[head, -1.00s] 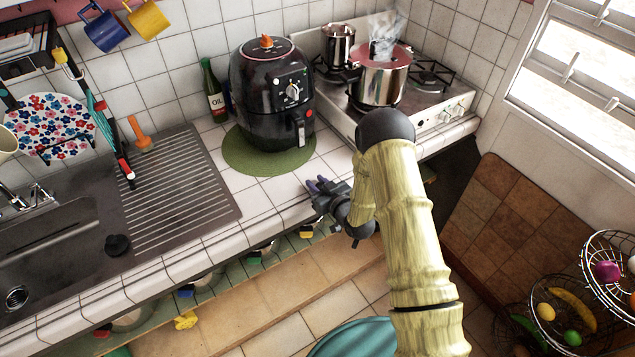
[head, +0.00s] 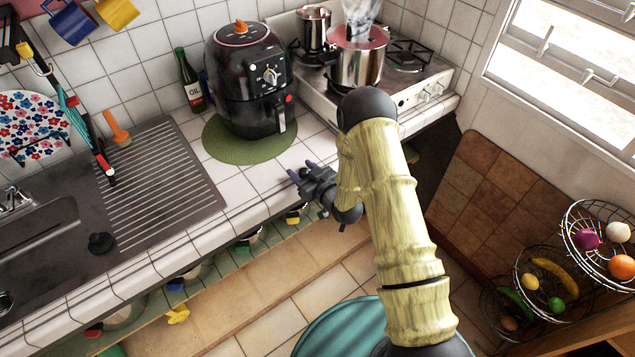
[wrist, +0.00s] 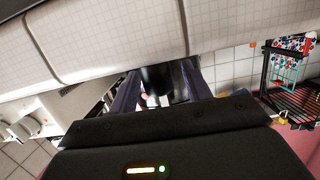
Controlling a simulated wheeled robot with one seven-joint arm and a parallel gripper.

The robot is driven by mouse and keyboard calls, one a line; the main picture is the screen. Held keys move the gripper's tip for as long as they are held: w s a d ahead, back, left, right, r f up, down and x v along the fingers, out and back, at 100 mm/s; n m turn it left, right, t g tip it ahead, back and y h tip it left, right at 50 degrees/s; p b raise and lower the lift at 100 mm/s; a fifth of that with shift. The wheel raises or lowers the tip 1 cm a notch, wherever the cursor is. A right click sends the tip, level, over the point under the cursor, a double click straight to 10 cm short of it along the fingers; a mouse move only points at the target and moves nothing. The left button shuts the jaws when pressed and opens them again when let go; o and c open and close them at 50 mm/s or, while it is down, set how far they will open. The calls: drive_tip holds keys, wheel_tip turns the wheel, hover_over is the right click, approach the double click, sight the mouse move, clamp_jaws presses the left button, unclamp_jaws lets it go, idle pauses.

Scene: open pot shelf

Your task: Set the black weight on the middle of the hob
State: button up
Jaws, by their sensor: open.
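A small black knobbed piece (head: 102,242) sits by the right edge of the sink; I cannot tell whether it is the black weight or a plug. The white hob (head: 408,98) stands at the back right of the counter. A steaming steel pot with a reddish lid (head: 357,58) stands toward its front left, and a smaller steel pot (head: 313,30) behind it. My gripper (head: 298,174) is open and empty by the counter's front edge, in front of the air fryer and well right of the black piece. Its spread fingers also show in the wrist view (wrist: 160,90).
A black air fryer (head: 250,82) stands on a green mat (head: 222,148), with an oil bottle (head: 189,82) beside it. Coloured-handled pots fill the shelf below the counter. Fruit baskets (head: 560,285) stand at the lower right.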

drive_tip(key=b+v, duration=0.2)
drive_tip(key=v, duration=0.9)
drive_tip(key=s+d+r+m+g+h, duration=0.3)
drive_tip(key=d+r+g+h, duration=0.2)
drive_tip(key=d+r+h, duration=0.3)
drive_tip(key=s+d+r+m+g, duration=0.1)
drive_tip(key=s+r+g, duration=0.1)
drive_tip(key=s, duration=0.5)
drive_tip(key=s+d+r+m+g, duration=0.2)
drive_tip(key=s+r+g, duration=0.1)
drive_tip(key=s, duration=0.4)
drive_tip(key=shift+s+r+m+h, duration=0.2)
drive_tip(key=shift+m+h, duration=0.1)
drive_tip(key=shift+h, duration=0.1)
drive_tip(key=shift+d, duration=0.1)
